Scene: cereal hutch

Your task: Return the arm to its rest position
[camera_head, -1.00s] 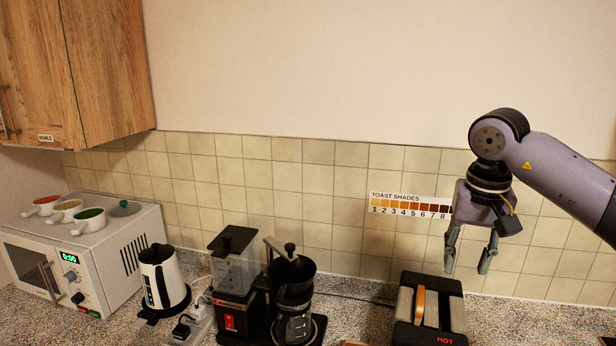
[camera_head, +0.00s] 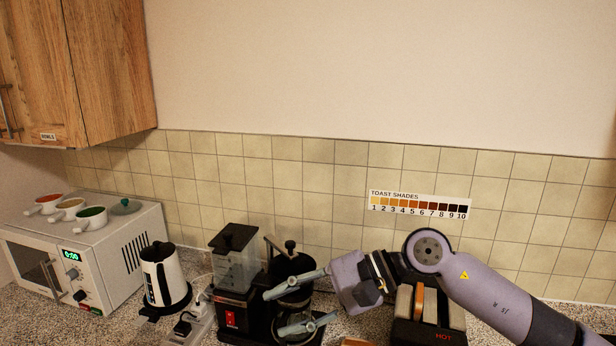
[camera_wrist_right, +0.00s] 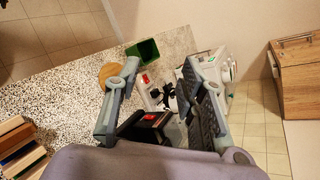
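My right arm reaches in from the right in the head view and bends over the front of the toaster. My right gripper (camera_head: 277,313) points left, its two fingers spread apart with nothing between them. In the head view the fingers overlap the coffee maker (camera_head: 292,266); I cannot tell whether they touch it. In the right wrist view the gripper (camera_wrist_right: 160,68) also shows open, with the counter beyond it. My left gripper is not in view.
The toaster (camera_head: 457,314) holds a bread slice and is partly hidden by my arm. A grinder (camera_head: 236,263), a kettle (camera_head: 165,275) and a microwave (camera_head: 105,262) stand to the left. The wrist view shows a green container (camera_wrist_right: 143,51) and a round wooden board (camera_wrist_right: 108,74).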

